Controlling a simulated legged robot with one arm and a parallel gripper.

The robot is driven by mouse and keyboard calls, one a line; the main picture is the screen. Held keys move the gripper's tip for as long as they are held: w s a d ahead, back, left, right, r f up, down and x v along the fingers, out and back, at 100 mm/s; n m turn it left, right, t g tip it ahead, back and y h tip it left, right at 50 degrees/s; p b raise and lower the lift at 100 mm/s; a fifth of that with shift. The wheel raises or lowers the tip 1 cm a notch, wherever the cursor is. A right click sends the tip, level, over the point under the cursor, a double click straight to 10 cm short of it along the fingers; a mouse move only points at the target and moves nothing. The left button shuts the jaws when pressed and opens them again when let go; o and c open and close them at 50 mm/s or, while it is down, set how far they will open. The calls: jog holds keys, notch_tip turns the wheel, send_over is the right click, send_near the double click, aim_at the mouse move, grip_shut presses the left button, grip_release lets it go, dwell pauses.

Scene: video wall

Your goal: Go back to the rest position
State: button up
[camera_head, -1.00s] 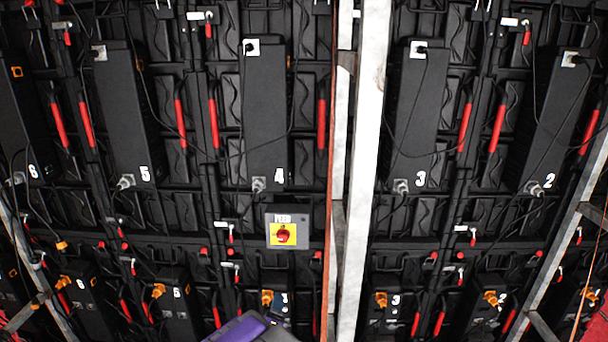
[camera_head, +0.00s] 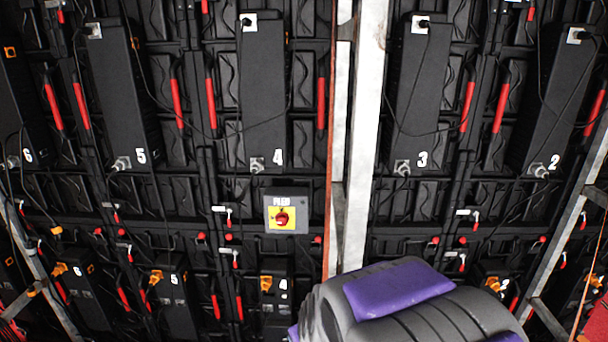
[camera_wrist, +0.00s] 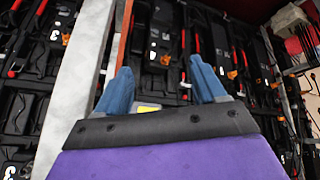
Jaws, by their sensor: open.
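My gripper (camera_wrist: 161,66) shows in the wrist view as two blue fingers spread well apart, with nothing between them. The video wall's dark back lies beyond the fingers. In the head view my purple and grey arm rises from the bottom edge, right of centre. The fingers cannot be made out there. A grey switch box (camera_head: 287,201) with a yellow plate and a red knob (camera_head: 282,217) is on the wall, up and left of my arm. In the wrist view a bit of yellow (camera_wrist: 148,109) shows low between the fingers, partly hidden by the gripper's base.
A pale metal upright (camera_head: 362,140) stands in front of the wall; it also shows in the wrist view (camera_wrist: 80,85). Black numbered units (camera_head: 263,90) with cables and red handles (camera_head: 321,104) cover the wall. A slanted metal frame (camera_head: 570,235) stands at right.

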jog(key=s+d+r+m+g+b, duration=0.1)
jog(key=s+d, duration=0.3)
jog(key=s, duration=0.6)
jog(key=s+d+r+m+g+h+b, duration=0.1)
jog(key=s+d+g, duration=0.3)
jog(key=s, duration=0.7)
jog(key=s+d+r+m+g+b, duration=0.1)
jog(key=s+d, duration=0.4)
jog(key=s, duration=0.5)
jog(key=m+g+b, duration=0.1)
jog(key=m, duration=0.1)
jog(key=shift+s+m+g, duration=0.15)
jog(key=shift+m+g, duration=0.15)
jog(key=shift+g, duration=0.1)
jog(key=shift+d+r, duration=0.1)
jog(key=shift+c, duration=0.2)
